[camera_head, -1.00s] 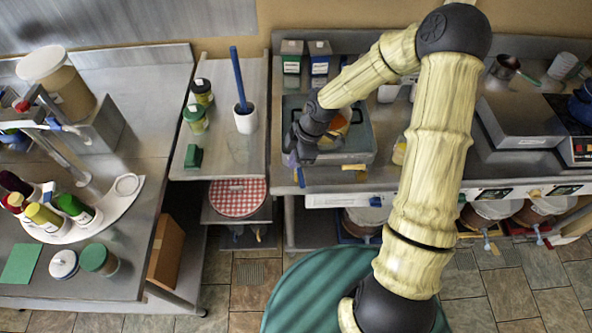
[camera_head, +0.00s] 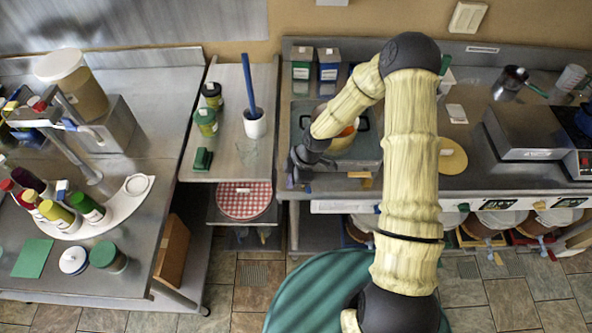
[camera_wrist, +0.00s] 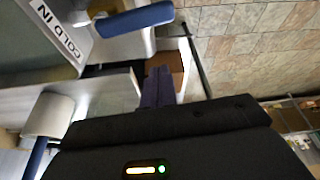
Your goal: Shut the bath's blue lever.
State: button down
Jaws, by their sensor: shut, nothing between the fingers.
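The bath (camera_head: 375,162) is a grey tub on the middle counter, with a pot standing in it. In the wrist view its wall carries a "COLD IN" label (camera_wrist: 58,32). Beside the label is the blue lever (camera_wrist: 135,19), a short rounded bar lying nearly crosswise in the picture. My gripper (camera_wrist: 159,84) is shut and empty, its dark blue fingers just below the lever in the picture with a visible gap. In the head view my gripper (camera_head: 298,180) points down at the bath's left front side. The lever cannot be made out surely there.
Left of the bath are a white crock (camera_head: 255,126) with a blue stick, two green-labelled jars and a green block (camera_head: 203,159). Two small cartons (camera_head: 328,68) stand behind the bath. A yellow-tan disc (camera_head: 452,157) lies right of it.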

jog(key=d+p, duration=0.1)
jog(key=d+f+p, duration=0.1)
jog(key=shift+w+d+f+p, duration=0.1)
jog(key=shift+d+f+p, duration=0.15)
jog(key=shift+p, duration=0.1)
jog(key=shift+w+d+f, duration=0.1)
jog(key=shift+d+f, duration=0.05)
jog(key=shift+d, duration=0.25)
jog(key=shift+w+d+n, duration=0.15)
jog(key=shift+n, duration=0.15)
